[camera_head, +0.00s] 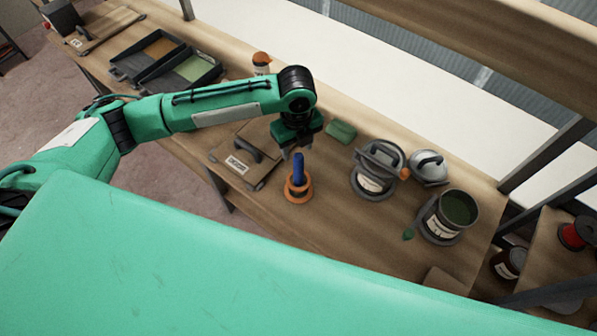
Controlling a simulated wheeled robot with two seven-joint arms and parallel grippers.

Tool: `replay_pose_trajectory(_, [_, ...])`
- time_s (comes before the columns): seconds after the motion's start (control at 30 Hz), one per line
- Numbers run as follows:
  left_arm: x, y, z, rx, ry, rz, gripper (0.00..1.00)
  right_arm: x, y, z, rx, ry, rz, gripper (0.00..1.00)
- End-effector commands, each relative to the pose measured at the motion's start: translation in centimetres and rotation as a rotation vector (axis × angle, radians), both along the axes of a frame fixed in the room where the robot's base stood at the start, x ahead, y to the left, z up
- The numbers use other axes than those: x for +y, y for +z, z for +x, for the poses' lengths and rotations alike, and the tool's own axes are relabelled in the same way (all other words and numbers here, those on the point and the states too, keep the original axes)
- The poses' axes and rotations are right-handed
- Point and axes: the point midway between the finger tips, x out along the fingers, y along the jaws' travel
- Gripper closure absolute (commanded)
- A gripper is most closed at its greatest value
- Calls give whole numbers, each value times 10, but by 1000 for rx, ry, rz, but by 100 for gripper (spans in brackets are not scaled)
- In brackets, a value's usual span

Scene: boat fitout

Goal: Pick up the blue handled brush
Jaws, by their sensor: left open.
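The blue handle (299,168) of the brush stands upright out of an orange ring-shaped holder (298,193) on the wooden workbench. The brush's lower end is hidden in the holder. My left gripper (291,150) is open and points down just above the top of the blue handle, slightly to its left in the picture. From this angle I cannot tell whether the fingers touch the handle or are apart from it. My right gripper is not in the picture.
On the workbench (330,240) are a labelled board with a dark handle (243,158), a green block (341,131), a grey lidded container (376,168), a metal pot (429,167), an open can of green paint (452,212) and two-part trays (165,62).

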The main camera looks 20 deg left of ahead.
Motion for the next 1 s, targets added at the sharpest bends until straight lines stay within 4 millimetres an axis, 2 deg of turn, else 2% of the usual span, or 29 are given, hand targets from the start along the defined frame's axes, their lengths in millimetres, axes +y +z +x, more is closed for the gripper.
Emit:
replay_pose_trajectory(0.27, [-1,-18,0,1,2,1,51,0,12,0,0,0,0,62])
replay_pose_trajectory(0.43, [-4,-39,0,2,1,1,51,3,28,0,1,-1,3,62])
replay_pose_trajectory(0.6, [-4,-59,0,0,1,0,51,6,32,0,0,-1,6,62])
replay_pose_trajectory(0.83, [-3,-63,1,-1,0,0,51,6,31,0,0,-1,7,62])
replay_pose_trajectory(0.87, [-4,-63,1,-1,0,0,53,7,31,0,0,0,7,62])
replay_pose_trajectory(1.0, [-3,-63,1,-1,0,0,81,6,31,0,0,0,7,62])
